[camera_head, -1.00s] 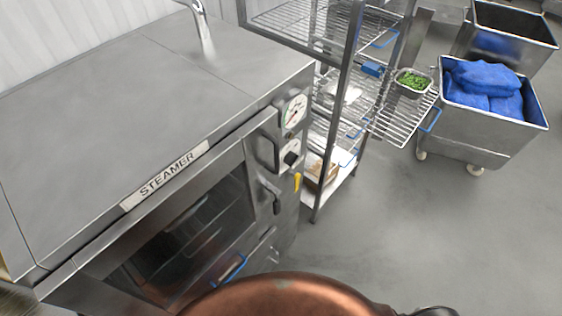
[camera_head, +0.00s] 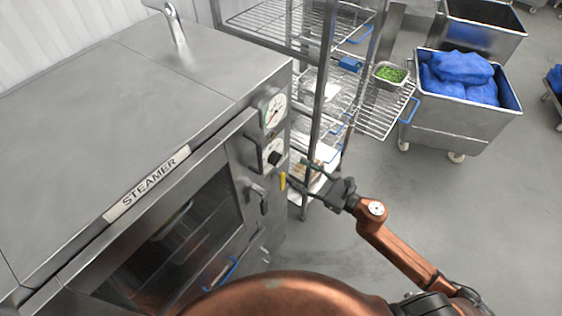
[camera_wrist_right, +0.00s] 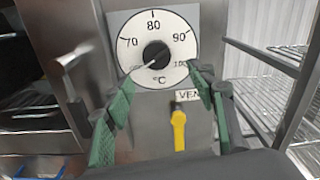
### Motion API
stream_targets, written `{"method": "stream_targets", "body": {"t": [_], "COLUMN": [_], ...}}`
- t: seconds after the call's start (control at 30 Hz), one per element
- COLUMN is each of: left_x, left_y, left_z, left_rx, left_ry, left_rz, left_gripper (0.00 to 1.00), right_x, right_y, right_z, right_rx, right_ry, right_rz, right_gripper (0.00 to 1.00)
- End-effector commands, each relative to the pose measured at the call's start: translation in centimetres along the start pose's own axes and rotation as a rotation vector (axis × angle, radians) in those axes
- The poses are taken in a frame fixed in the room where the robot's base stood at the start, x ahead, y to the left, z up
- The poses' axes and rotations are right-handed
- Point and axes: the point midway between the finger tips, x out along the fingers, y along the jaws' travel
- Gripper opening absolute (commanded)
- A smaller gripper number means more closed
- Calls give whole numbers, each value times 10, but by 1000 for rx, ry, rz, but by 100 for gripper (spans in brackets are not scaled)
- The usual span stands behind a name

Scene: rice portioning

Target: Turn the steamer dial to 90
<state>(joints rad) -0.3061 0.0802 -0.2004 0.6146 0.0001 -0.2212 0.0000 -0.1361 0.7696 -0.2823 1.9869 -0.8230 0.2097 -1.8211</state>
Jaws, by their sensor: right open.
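The steamer (camera_head: 200,140) is a steel cabinet at the left of the head view. Its temperature dial (camera_head: 272,155) is a white plate with a black knob on the right of the front. In the right wrist view the dial (camera_wrist_right: 180,30) reads 70, 80 and 90 along the top, and its black knob (camera_wrist_right: 155,55) has a white pointer directed down-left, below 70. My right gripper (camera_head: 297,170) is open, just right of the dial in the head view. In the wrist view its green fingertips (camera_wrist_right: 160,76) straddle the lower dial, with nothing between them. My left gripper is out of view.
A yellow vent lever (camera_wrist_right: 179,130) hangs below the dial. A wire rack (camera_head: 318,100) stands close on the right. Open floor lies right of my arm.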

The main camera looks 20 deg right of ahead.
Motion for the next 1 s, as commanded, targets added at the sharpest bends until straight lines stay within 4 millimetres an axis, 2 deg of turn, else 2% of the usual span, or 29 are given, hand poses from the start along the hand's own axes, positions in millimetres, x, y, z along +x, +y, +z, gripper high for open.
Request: {"method": "stream_targets", "body": {"t": [0.07,0.23,0.5,0.67,0.9,1.0], "left_x": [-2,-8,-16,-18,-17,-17], "left_y": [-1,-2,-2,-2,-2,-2], "left_z": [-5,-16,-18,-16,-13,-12], "left_rx": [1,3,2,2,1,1], "left_ry": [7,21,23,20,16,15], "left_rz": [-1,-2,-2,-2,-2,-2], "left_gripper": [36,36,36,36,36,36], "right_x": [6,30,68,77,78,77], "right_y": [4,4,4,4,4,4], "right_z": [8,10,9,7,6,6], "right_rx": [-30,-33,-29,-28,-27,-26], "right_ry": [-9,-10,-9,-8,-7,-7], "right_rz": [12,12,11,9,9,9], "right_gripper": [51,51,51,51,51,46]}}
